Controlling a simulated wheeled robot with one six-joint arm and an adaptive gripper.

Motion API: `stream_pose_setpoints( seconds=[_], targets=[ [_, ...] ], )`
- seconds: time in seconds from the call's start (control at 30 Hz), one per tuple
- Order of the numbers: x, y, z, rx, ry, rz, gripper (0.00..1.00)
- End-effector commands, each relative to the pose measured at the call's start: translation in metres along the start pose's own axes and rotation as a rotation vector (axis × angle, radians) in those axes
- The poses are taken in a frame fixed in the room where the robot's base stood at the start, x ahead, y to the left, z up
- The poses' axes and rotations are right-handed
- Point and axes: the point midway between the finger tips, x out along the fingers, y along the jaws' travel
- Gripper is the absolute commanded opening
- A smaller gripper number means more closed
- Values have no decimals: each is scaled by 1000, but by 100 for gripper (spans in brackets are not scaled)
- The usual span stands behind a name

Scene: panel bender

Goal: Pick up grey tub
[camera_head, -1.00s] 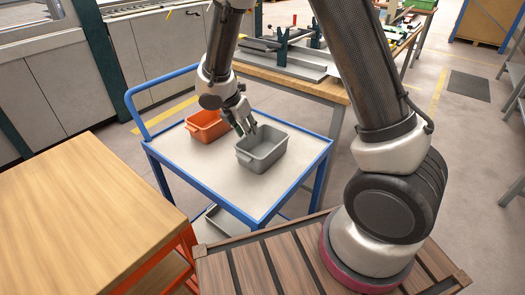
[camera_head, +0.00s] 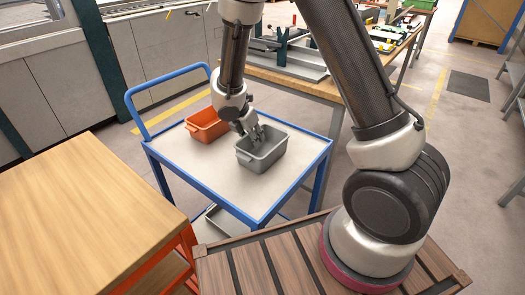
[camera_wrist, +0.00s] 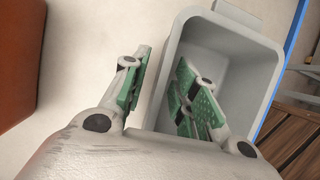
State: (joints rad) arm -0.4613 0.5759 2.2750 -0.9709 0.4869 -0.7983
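The grey tub (camera_head: 264,158) stands upright on the white top of the blue-framed cart, and looks empty apart from my finger. In the wrist view the grey tub (camera_wrist: 238,62) fills the upper right. My gripper (camera_head: 252,135) is at the tub's left side, pointing down. In the wrist view my gripper (camera_wrist: 162,72) has its green-padded fingers spread, one outside the tub's left wall and one within the opening. A gap shows between the outer finger and the wall. How deep the fingertips sit is hard to tell.
An orange tub (camera_head: 207,127) stands close on the left and shows in the wrist view (camera_wrist: 16,60). The cart (camera_head: 195,165) has a raised blue handle at left and free room in front. A wooden table (camera_head: 75,215) is at left, a workbench (camera_head: 300,82) behind.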

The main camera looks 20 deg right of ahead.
Motion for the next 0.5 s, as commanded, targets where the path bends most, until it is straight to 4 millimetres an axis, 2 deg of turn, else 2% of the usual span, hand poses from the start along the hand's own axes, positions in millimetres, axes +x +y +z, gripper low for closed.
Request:
stream_pose_setpoints(
  seconds=[0.37,0.5],
  targets=[
    [2,0,-1,1,0,0,29],
    [2,0,-1,1,0,0,5]
  ],
)
